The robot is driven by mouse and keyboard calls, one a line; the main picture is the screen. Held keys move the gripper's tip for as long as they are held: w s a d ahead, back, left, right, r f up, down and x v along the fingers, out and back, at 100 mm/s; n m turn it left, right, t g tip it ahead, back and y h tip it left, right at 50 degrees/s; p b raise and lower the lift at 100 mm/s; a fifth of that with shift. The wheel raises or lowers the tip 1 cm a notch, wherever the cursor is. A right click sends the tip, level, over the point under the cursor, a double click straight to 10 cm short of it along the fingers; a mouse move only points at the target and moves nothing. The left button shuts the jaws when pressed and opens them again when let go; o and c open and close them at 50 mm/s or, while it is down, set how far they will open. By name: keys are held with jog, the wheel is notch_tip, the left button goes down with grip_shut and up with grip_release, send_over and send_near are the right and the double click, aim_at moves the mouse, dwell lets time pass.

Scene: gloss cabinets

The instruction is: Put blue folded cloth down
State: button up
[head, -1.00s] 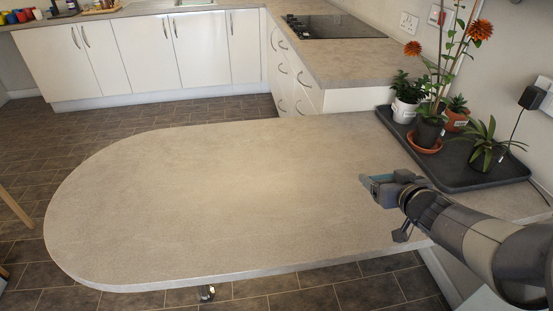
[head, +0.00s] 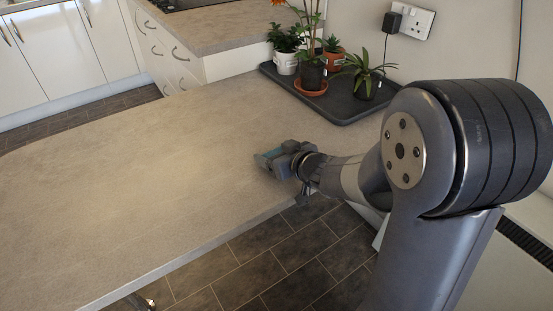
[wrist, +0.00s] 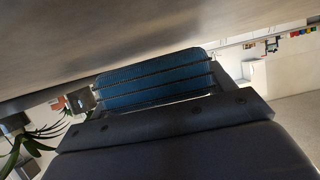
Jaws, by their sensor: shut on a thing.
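The blue folded cloth (wrist: 155,80) shows in the wrist view as flat blue layers between the jaws. In the head view a small blue-grey end of the cloth (head: 262,160) shows at the tip of my gripper (head: 283,154). My gripper is shut on the cloth, low over the right part of the rounded countertop (head: 150,165), near its front edge. The wrist view has the counter surface (wrist: 90,40) close along the cloth. I cannot tell whether the cloth touches the counter. Much of the cloth is hidden by the gripper.
A dark tray (head: 340,107) with several potted plants stands on the counter behind and right of my gripper. A wall socket (head: 417,22) with a plugged-in adapter is above it. The counter to the left is bare. White cabinets (head: 70,50) stand behind.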

jog(key=shift+f, duration=0.2)
jog(key=shift+f, duration=0.15)
jog(key=o, duration=1)
jog(key=shift+s+d+r, duration=0.15)
jog(key=shift+s+r, duration=0.05)
jog(key=shift+r, duration=0.2)
jog(key=p+v, duration=0.4)
jog(key=v, duration=0.6)
jog(key=shift+s+d+r, duration=0.1)
jog(key=shift+s+d, duration=0.3)
jog(key=shift+s, duration=0.15)
